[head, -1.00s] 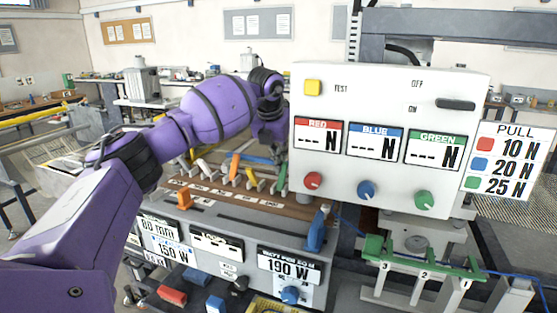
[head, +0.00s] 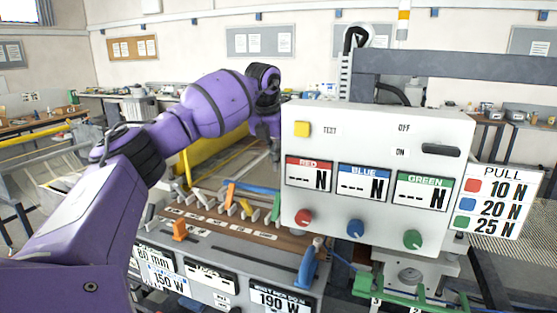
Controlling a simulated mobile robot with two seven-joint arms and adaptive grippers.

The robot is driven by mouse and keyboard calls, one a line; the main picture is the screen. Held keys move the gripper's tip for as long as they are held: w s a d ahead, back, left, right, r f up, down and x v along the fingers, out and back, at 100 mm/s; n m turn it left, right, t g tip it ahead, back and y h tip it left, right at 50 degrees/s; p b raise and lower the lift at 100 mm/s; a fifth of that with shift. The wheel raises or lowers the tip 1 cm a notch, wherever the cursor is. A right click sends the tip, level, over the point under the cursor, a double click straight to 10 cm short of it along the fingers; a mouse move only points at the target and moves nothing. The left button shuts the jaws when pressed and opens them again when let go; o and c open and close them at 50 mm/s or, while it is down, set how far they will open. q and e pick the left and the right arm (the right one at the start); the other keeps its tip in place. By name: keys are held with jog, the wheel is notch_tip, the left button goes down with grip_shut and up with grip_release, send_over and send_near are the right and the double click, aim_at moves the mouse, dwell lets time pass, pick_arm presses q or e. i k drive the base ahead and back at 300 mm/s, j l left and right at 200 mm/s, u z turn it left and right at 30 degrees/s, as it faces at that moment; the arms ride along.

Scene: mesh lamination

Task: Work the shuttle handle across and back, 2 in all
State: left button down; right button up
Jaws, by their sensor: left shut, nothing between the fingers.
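My left gripper (head: 275,155) points down beside the left edge of the white readout box. It is small and dark here, its fingers look shut, and it holds nothing. It is above the row of levers, apart from them. An orange handle (head: 179,230) stands at the left of the machine's front and a blue handle (head: 307,268) at the right, with a dark slot between them. I cannot tell for certain which is the shuttle handle. My right gripper is out of view.
The white readout box (head: 375,120), with red, blue and green knobs, stands close to the right of the gripper. Several white, orange and green levers (head: 230,192) rise from the brown board below. A PULL sign (head: 497,200) hangs at the right.

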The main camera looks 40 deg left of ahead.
aim_at(308, 264)
jog(key=k, duration=1)
